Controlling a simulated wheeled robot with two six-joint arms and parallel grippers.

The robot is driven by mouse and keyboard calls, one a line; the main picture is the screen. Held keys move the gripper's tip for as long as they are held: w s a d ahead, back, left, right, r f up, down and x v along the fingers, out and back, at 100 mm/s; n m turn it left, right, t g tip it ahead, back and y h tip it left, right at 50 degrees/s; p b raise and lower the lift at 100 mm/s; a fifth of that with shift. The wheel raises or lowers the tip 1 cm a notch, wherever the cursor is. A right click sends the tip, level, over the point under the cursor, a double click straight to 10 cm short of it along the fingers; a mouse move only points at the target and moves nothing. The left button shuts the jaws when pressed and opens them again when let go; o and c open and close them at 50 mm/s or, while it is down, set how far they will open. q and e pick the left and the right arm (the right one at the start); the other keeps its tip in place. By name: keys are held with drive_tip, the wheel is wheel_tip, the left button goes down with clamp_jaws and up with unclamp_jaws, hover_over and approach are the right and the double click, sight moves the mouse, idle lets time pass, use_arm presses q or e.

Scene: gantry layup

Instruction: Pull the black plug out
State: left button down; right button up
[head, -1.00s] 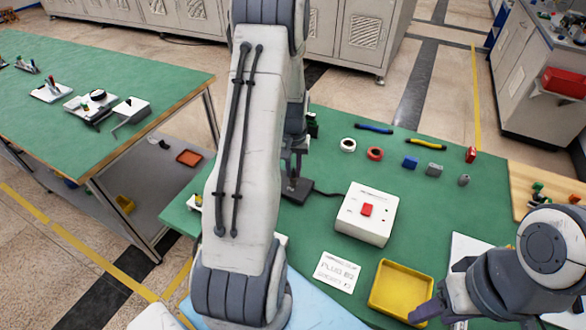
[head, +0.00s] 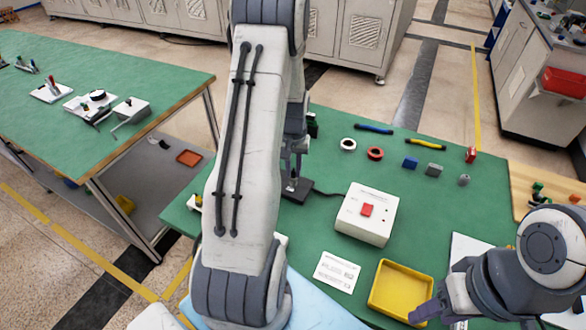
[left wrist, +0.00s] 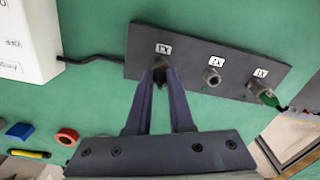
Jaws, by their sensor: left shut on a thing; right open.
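A dark socket panel (head: 304,190) lies on the green bench, partly behind my left arm. In the left wrist view the panel (left wrist: 186,64) carries a row of labelled sockets. The middle socket (left wrist: 211,76) is bare metal, and a green plug (left wrist: 267,94) is at the right one. My left gripper (left wrist: 160,76) is shut on the black plug (left wrist: 160,79) at the left label. The fingers hide most of the plug and what is below it, so I cannot tell whether it is seated. My right gripper (head: 436,317) is open and empty beside the yellow tray.
A white box (head: 368,214) with a red switch stands right of the panel, joined by a black cable. A yellow tray (head: 401,290) and a printed card (head: 337,272) lie in front. Rings, tools and small blocks (head: 411,162) sit at the back. Green bench between is clear.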

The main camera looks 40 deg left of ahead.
use_arm(q)
drive_tip(key=shift+r, duration=0.2)
drive_tip(key=shift+r+p, duration=0.35)
drive_tip(key=shift+p, duration=0.05)
drive_tip(key=shift+r+p, duration=0.75)
drive_tip(key=shift+r, duration=0.1)
drive_tip(key=shift+r+p, duration=1.55)
drive_tip(key=shift+r, duration=0.2)
